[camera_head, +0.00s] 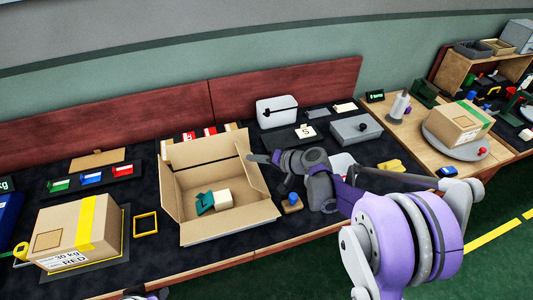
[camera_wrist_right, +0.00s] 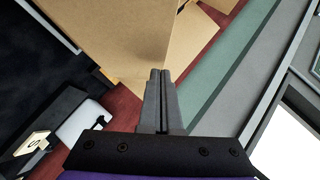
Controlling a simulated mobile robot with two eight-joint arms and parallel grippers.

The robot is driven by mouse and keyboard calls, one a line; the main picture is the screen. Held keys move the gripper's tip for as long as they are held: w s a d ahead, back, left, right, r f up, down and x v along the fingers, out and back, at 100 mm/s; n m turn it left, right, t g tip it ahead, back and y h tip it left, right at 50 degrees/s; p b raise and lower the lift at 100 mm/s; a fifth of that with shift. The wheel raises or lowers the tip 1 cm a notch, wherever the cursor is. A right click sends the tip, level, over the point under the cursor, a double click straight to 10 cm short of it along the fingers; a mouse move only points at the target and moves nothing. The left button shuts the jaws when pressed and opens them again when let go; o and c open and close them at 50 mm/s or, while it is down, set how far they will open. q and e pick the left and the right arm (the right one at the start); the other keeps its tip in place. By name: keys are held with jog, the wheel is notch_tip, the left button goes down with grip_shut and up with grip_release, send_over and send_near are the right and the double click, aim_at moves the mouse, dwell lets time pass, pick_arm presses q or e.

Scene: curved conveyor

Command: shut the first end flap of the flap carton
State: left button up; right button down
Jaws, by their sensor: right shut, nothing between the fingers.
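The flap carton (camera_head: 174,211) stands open on the dark bench mat, its flaps raised or spread outward. Inside it lie a teal item (camera_head: 205,203) and a cream block (camera_head: 223,199). My right gripper (camera_head: 250,157) is shut and empty at the carton's right side, its tips close to the right-hand flap (camera_head: 255,178). In the right wrist view the closed fingers (camera_wrist_right: 160,75) point at a tan cardboard panel (camera_wrist_right: 125,35); I cannot tell whether they touch it. Only a small part of my left arm shows at the bottom edge, and its gripper is out of view.
A taped carton (camera_head: 62,235) stands at the left, with a yellow square frame (camera_head: 146,223) beside it. A white box (camera_head: 277,111) and a grey box (camera_head: 356,129) stand behind my right arm. A blue-topped object (camera_head: 292,203) sits right of the carton.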

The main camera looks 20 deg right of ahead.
aim_at(244, 165)
jog(key=shift+a+f, duration=0.4)
jog(key=shift+a, duration=0.05)
jog(key=shift+a, duration=0.1)
jog(key=shift+a+f+n+h, duration=0.2)
jog(key=shift+a+n+h, duration=0.25)
jog(key=shift+a, duration=0.2)
jog(key=shift+a+f+n+h, duration=0.35)
jog(key=shift+a+f+h, duration=0.05)
jog(key=shift+a+h, duration=0.25)
pick_arm(q)
jog(key=shift+s+f+b, duration=0.25)
jog(key=shift+f+b, duration=0.5)
jog(key=shift+f, duration=0.2)
jog(key=shift+s+f+b, duration=0.3)
jog(key=shift+f+b, duration=0.4)
jog(key=shift+f, duration=0.2)
jog(key=shift+s+f+b, duration=0.25)
jog(key=shift+f+b, duration=0.5)
jog(key=shift+f, duration=0.2)
pick_arm(e)
jog(key=a+f+n+g+h, duration=0.1)
jog(key=a+f+h, duration=0.1)
jog(key=a+f, duration=0.2)
jog(key=shift+f+h, duration=0.3)
jog(key=shift+f, duration=0.6)
jog(key=shift+s, duration=0.1)
jog(key=shift+d, duration=0.1)
